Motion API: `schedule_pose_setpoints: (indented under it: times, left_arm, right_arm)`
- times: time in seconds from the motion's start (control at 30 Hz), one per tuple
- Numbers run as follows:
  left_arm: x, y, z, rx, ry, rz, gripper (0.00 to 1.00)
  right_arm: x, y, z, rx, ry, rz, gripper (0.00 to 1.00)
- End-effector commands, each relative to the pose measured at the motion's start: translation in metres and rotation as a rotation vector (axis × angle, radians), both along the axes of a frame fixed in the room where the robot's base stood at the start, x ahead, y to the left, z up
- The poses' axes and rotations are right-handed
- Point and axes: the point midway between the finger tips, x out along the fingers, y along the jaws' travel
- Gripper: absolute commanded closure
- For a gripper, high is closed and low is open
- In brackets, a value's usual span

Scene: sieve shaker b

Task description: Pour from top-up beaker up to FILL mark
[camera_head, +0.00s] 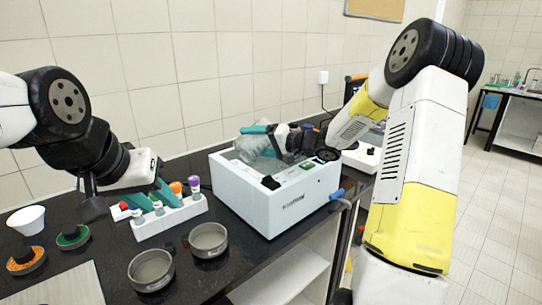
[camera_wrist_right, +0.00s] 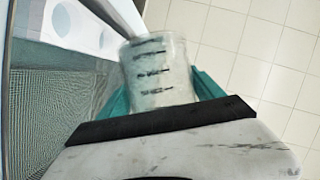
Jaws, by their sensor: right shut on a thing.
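My right gripper (camera_head: 262,135) is shut on a clear beaker with black graduation marks (camera_wrist_right: 158,72), between its teal fingers. In the head view it is over the open top of a white box-shaped bath (camera_head: 285,205), and the beaker looks tilted. The bath's interior shows a grey mesh-like surface (camera_wrist_right: 55,110) in the right wrist view. I cannot make out the FILL mark or the liquid level. My left gripper (camera_head: 152,198) has its teal fingers apart, above or beside the white rack, and holds nothing I can see.
A white rack (camera_head: 172,222) with several capped tubes stands left of the bath. Two round metal sieves (camera_head: 151,270) (camera_head: 208,240) sit in front. A blue-ended hose (camera_head: 338,194) is at the bath's right.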

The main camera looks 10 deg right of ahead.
Motion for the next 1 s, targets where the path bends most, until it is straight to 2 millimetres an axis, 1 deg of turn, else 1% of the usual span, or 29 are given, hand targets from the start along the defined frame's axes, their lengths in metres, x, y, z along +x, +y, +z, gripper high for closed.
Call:
schedule_pose_setpoints:
  times: [1.0]
  left_arm:
    - [0.0, 0.0, 0.0, 0.0, 0.0, 0.0, 0.64]
  right_arm:
    - [0.0006, -0.0006, 0.0051, 0.045, 0.027, 0.0, 0.96]
